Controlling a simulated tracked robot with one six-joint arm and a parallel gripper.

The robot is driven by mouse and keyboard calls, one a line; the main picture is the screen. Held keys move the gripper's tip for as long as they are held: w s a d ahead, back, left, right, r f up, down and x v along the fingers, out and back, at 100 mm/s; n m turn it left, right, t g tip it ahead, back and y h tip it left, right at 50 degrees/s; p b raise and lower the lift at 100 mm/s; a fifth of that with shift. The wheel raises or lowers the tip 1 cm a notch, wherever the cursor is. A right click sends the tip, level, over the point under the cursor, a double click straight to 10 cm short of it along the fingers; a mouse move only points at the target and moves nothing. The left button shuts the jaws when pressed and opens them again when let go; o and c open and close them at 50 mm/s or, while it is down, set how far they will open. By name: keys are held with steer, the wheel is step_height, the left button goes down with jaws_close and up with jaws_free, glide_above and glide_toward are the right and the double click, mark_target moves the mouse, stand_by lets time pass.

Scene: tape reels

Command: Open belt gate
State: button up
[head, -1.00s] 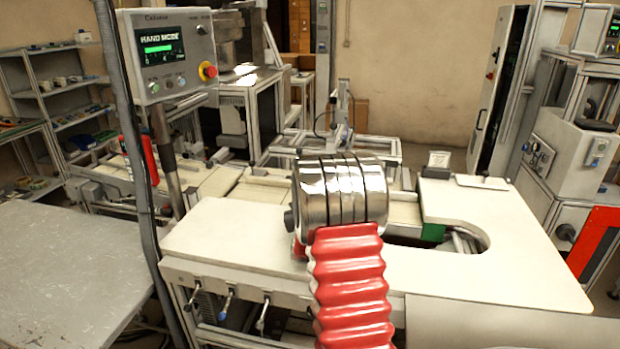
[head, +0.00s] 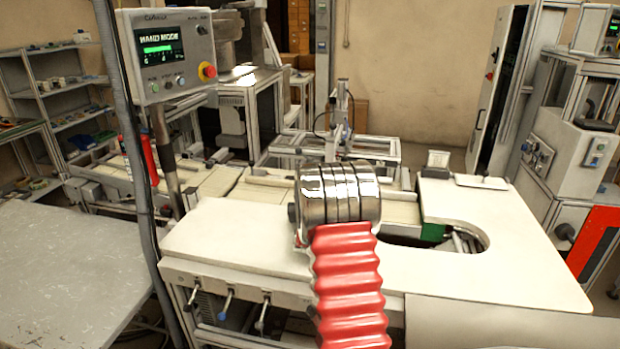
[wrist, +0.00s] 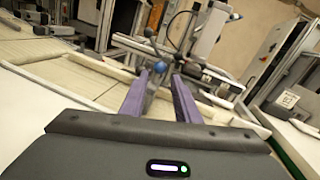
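In the wrist view, my gripper (wrist: 161,76) has two purple fingers set apart, with a gap between them. A blue ball knob (wrist: 160,67) shows in line with the gap, just past the fingertips; I cannot tell whether it is between them. I cannot tell which part is the belt gate. The pale conveyor belt (wrist: 60,60) runs left of the fingers. In the head view my red and silver arm hides my gripper and this spot.
A white worktop (head: 220,240) with a rounded cutout lies in front of the belts (head: 215,182). An upright metal post device (head: 342,115) stands behind. A control panel (head: 170,55) reading HAND MODE hangs at the left. A flat plate (head: 482,182) lies on the right of the worktop.

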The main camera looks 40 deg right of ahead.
steer(key=shift+x, duration=4.6)
steer(key=shift+c, duration=0.5)
jaws_close()
